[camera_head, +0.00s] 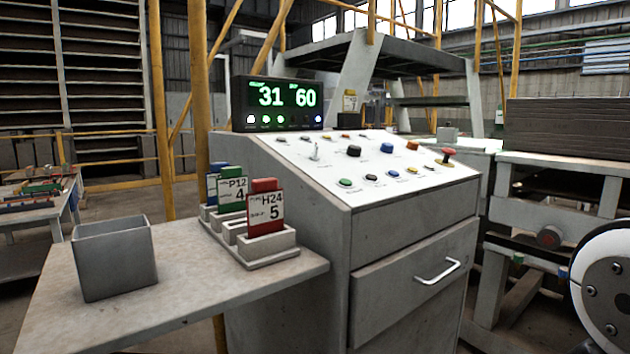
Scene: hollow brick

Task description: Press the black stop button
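The sloped white control panel (385,190) on the grey console carries several buttons. A larger black button (354,151) sits near its upper middle, left of a blue one (386,147). A small dark button (371,177) sits lower, right of a green button (345,183). The button labels are too small to read, so I cannot tell which black one is marked stop. A red mushroom-shaped button (448,153) stands up at the panel's right end. My gripper is not in view.
A display (277,103) reading 31 and 60 stands behind the panel. A grey side shelf (190,290) holds an open grey bin (115,258) and a card rack (255,258) with coloured cards. A drawer handle (438,271) juts from the console front. Machinery stands at right.

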